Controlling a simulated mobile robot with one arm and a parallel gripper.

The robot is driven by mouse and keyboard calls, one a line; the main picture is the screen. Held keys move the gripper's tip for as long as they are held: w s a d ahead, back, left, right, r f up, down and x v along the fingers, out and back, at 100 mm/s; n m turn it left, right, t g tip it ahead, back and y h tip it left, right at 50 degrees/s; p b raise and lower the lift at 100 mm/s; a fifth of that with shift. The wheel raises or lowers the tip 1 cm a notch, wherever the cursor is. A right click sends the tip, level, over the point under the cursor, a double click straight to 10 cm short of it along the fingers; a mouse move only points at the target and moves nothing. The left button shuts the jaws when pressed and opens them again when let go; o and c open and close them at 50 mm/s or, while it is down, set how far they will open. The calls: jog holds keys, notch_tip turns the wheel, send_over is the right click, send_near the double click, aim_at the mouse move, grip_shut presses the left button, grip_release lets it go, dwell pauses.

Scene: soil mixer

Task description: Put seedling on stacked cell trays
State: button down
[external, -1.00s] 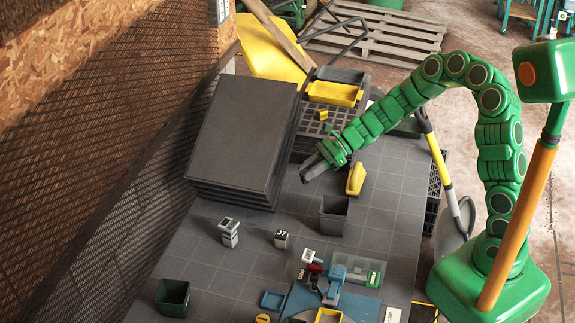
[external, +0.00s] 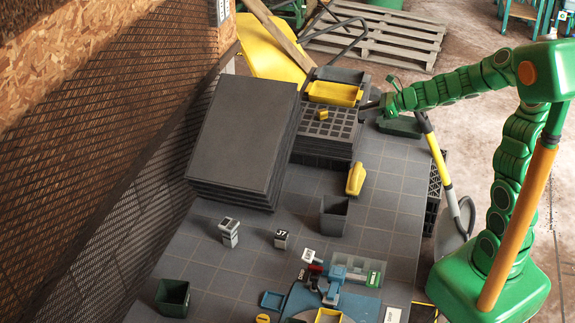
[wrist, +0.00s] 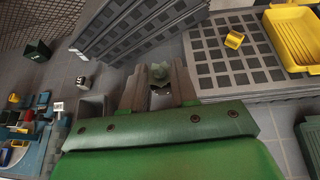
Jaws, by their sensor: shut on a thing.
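The stacked cell trays (external: 316,128) stand at the back of the bench, a dark gridded stack with a small yellow block (external: 323,115) on top. They show at the right in the wrist view (wrist: 235,62). My gripper (external: 366,106) is just right of the stack, at its far right side. In the wrist view its jaws (wrist: 158,90) are shut on the seedling (wrist: 158,73), a small green plant with a dark plug between the fingertips. The seedling cannot be made out in the external view.
A yellow tray (external: 335,93) sits behind the gridded top. A tall stack of dark slabs (external: 243,135) stands left of the cell trays. A yellow scoop-like tool (external: 355,180) and a dark open bin (external: 334,216) are in front. A dark green container (external: 400,126) lies right of the stack.

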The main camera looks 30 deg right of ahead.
jog(key=shift+m+t, duration=0.4)
jog(key=w+f, duration=0.2)
jog(key=w, duration=0.2)
jog(key=w+d+f, duration=0.1)
jog(key=w+f, duration=0.2)
jog(key=w, duration=0.1)
jog(key=w+f, duration=0.3)
jog(key=w, duration=0.2)
jog(key=shift+d, duration=0.3)
jog(key=shift+w+a+f+h, duration=0.15)
jog(key=shift+w+f+h, duration=0.15)
jog(key=shift+w+f, duration=0.35)
jog(key=shift+s+f, duration=0.1)
jog(key=shift+f, duration=1.35)
jog(key=shift+f, duration=0.1)
jog(key=c, duration=0.9)
grip_release()
